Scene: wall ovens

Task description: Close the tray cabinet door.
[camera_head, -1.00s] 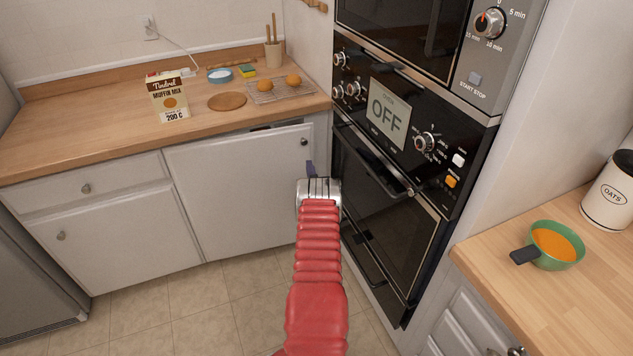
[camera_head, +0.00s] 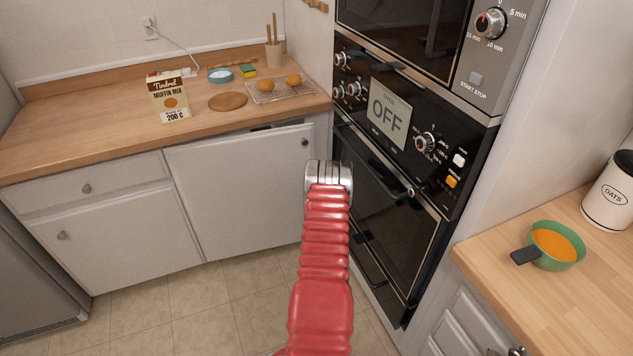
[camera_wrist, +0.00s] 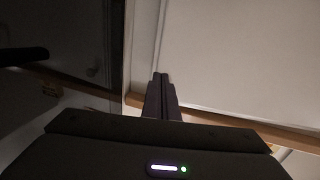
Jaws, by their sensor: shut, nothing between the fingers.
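The white cabinet door (camera_head: 235,185) with a dark round knob is under the counter, just left of the oven; I take it to be the tray cabinet door. A dark slot shows along its top right, below the counter edge. I cannot tell whether it is fully shut or slightly ajar. My gripper (camera_wrist: 161,78) is shut and empty in the wrist view, its dark fingertips together in front of a pale panel. In the head view, my red arm and metal wrist end at the door's right side and the oven's left edge, hiding the fingers.
The black oven (camera_head: 375,205) with its handle stands close at right of my arm. The wooden counter (camera_head: 90,135) above the door holds a muffin mix box (camera_head: 170,97) and a rack (camera_head: 280,92). A green pan (camera_head: 556,246) is on the right counter. The tiled floor is clear.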

